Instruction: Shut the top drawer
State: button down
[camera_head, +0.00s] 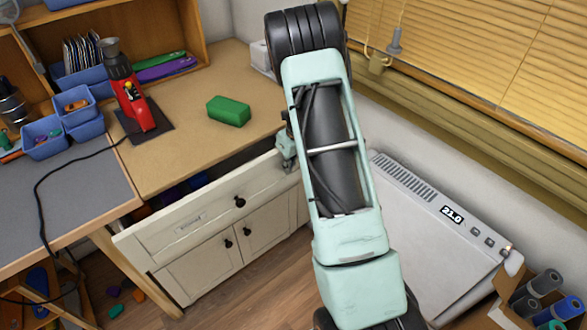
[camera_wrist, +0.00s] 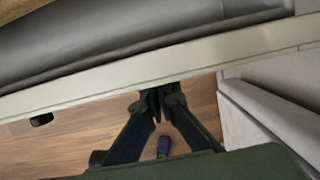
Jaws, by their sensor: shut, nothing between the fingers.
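The top drawer (camera_head: 165,232) of the cream cabinet stands open, with its front away from the tan worktop and a dark gap showing its inside. Its front carries a dark round knob (camera_head: 239,201). In the wrist view the top edge of the drawer front (camera_wrist: 100,84) crosses the picture, with grey contents behind it and a knob (camera_wrist: 41,119) at left. My gripper (camera_head: 287,152) is at the right end of the drawer front, partly hidden by my arm. In the wrist view my gripper (camera_wrist: 162,94) is shut and empty, tips at the front's outer side. I cannot tell whether they touch.
Lower cabinet doors (camera_head: 215,263) are closed. A green block (camera_head: 229,110) and a red tool (camera_head: 137,103) stand on the worktop (camera_head: 185,140). A white heater (camera_head: 430,235) stands right of my arm, near a box of rolls (camera_head: 535,300). Wooden floor is free before the cabinet.

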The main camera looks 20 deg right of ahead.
jog(key=shift+w+a, duration=0.2)
jog(key=shift+w, duration=0.45)
jog(key=shift+s, duration=0.1)
